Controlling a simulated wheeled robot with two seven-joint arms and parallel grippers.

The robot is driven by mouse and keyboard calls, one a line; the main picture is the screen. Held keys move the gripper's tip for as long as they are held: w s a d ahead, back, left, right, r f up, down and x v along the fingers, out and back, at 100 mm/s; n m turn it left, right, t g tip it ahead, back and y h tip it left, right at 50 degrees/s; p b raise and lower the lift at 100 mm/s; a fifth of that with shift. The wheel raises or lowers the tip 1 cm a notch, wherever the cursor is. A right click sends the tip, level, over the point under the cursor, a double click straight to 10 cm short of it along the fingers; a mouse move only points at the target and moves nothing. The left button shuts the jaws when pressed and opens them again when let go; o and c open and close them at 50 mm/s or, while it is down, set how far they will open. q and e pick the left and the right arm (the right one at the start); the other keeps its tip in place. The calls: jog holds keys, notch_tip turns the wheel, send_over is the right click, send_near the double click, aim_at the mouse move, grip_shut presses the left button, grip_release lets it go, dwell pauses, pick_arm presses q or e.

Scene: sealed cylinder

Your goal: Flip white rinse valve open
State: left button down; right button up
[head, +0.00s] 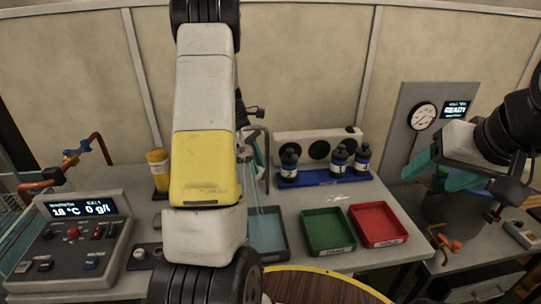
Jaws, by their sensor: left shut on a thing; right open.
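My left arm fills the middle of the head view and hides most of my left gripper. Part of the gripper (258,148) shows just right of the arm, with a teal finger. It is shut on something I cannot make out. Pale, small fittings (245,153) stand right beside it; I cannot tell whether the white rinse valve is among them or how it is set. A grey tray (268,232) lies below, with thin clear streaks above it. My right gripper (438,172) is open, with teal fingers, over a dark round container (446,208) at the right.
A green tray (328,232) and a red tray (379,224) sit on the bench. Dark bottles (338,160) stand in a blue rack (322,178). A control box (70,240) and copper pipes (103,148) are at left. A gauge panel (410,115) stands at right.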

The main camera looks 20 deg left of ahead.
dwell(0.4)
pick_arm(q)
jog(key=n, duration=0.1)
jog(key=d+n+t, duration=0.1)
jog(key=n, duration=0.1)
jog(key=shift+w+d, duration=0.15)
jog(key=shift+d, duration=0.1)
jog(key=c, duration=1.2)
grip_release()
jog(key=shift+r, duration=0.1)
jog(key=v, duration=0.7)
jog(key=shift+a+r, duration=0.15)
jog(key=shift+r, duration=0.2)
